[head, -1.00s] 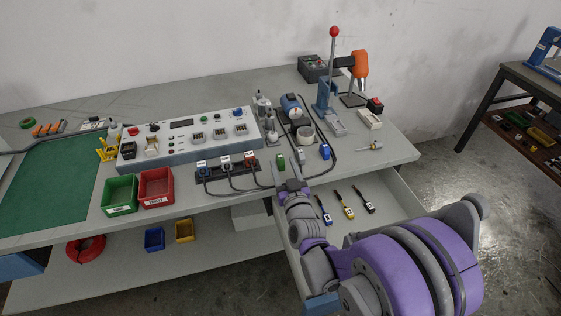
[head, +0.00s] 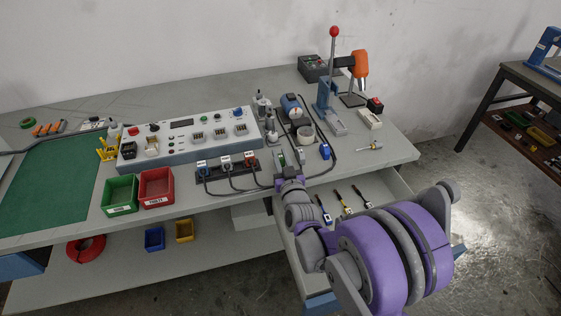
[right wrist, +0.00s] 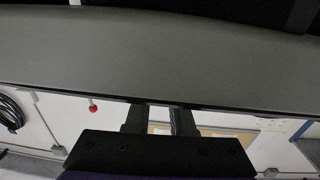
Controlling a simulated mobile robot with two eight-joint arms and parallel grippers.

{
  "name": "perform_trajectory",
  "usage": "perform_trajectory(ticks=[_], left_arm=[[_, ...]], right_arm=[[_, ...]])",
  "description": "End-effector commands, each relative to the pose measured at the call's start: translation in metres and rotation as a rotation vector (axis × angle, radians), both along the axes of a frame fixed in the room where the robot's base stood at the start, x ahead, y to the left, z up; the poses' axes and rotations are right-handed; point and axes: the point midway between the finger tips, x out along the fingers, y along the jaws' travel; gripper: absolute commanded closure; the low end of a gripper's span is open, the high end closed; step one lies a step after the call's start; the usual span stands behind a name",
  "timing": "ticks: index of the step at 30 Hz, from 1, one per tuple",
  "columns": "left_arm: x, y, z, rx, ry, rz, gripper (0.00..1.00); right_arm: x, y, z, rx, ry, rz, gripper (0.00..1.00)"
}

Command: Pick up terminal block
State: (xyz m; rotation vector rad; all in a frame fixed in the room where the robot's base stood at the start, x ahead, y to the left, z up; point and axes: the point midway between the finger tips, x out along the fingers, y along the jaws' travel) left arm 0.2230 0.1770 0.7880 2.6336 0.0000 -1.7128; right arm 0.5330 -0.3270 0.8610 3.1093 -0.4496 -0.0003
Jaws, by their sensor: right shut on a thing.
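A small green block (head: 281,159), which I take to be the terminal block, shows at the front of the bench, right of the black strip with the cables. My right gripper (head: 289,160) is over the bench's front edge at this block, shut on it; the fingers partly hide it. In the right wrist view the dark fingers (right wrist: 160,120) show below a grey surface, and the block cannot be made out there. My left gripper is not in view.
The control box (head: 185,145), red bin (head: 156,188) and green bin (head: 121,194) stand to the left. The lever press (head: 328,100) stands behind. The bench's right front corner is mostly clear.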

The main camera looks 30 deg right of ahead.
Motion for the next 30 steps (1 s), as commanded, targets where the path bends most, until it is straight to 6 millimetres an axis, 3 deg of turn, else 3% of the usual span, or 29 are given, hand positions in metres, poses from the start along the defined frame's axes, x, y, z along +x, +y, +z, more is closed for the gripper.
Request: perform_trajectory(ticks=[11,26,30], left_arm=[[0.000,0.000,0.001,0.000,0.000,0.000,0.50],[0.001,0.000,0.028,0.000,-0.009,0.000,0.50],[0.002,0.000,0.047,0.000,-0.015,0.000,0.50]], right_arm=[[0.000,0.000,0.004,0.000,0.000,0.000,1.00],[0.001,0.001,0.091,0.000,-0.001,0.003,1.00],[0.014,0.019,0.108,0.001,-0.001,0.042,1.00]])
